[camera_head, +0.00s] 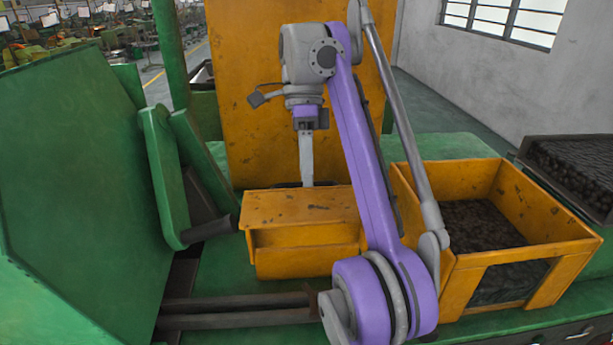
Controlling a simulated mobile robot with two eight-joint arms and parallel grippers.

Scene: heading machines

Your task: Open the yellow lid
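A yellow-orange box (303,257) sits on the green machine in the middle, with a flat, worn yellow top panel (300,208) that looks like its lid. A tall yellow panel (262,125) stands upright behind it. My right gripper (307,184) points down at the back edge of the top panel, in front of the tall panel. Its fingers show as one narrow grey strip, so I cannot tell whether they are apart or touching the panel. My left gripper is out of view.
A yellow open bin (478,185) with dark contents stands to the right. A dark-filled tray (577,165) is at the far right. Green machine plates (165,175) and a dark rod (208,231) stand close on the left. Dark rails (235,312) run in front.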

